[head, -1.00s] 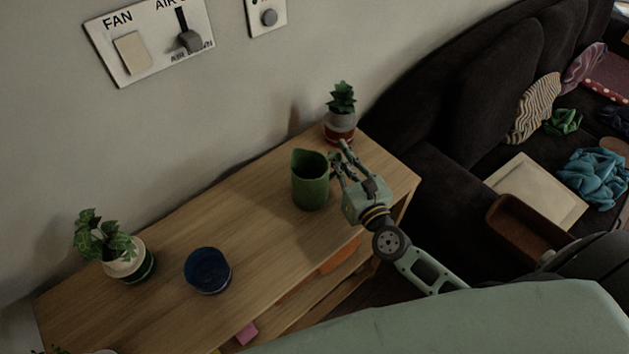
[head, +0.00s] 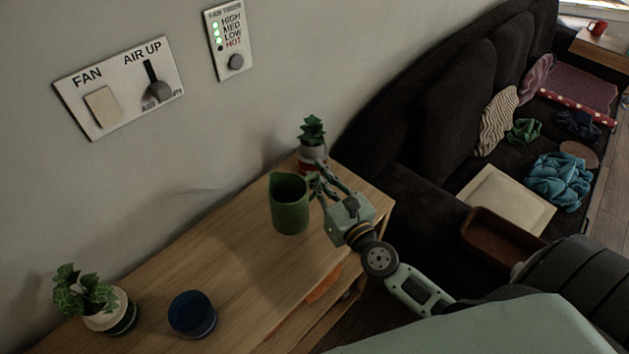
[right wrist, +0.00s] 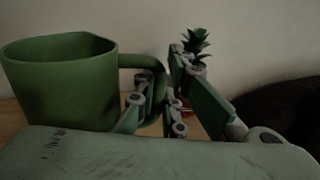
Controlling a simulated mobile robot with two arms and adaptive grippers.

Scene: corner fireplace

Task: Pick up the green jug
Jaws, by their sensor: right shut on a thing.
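The green jug (head: 290,207) is upright at the right part of the wooden shelf unit. My right gripper (head: 316,187) is at the jug's right side and shut on its handle. In the right wrist view the jug (right wrist: 62,85) fills the left side, and its handle (right wrist: 150,68) reaches to the fingers (right wrist: 160,105). The jug's base is hidden there by my gripper body. I cannot tell whether the base touches the top or hangs just above it. My left gripper is not in view.
A potted succulent (head: 312,142) stands close behind the jug. A blue bowl (head: 192,316) and a leafy potted plant (head: 95,303) stand at the left of the wooden top (head: 240,270). A dark sofa (head: 415,130) is at the right, with a brown box (head: 500,235).

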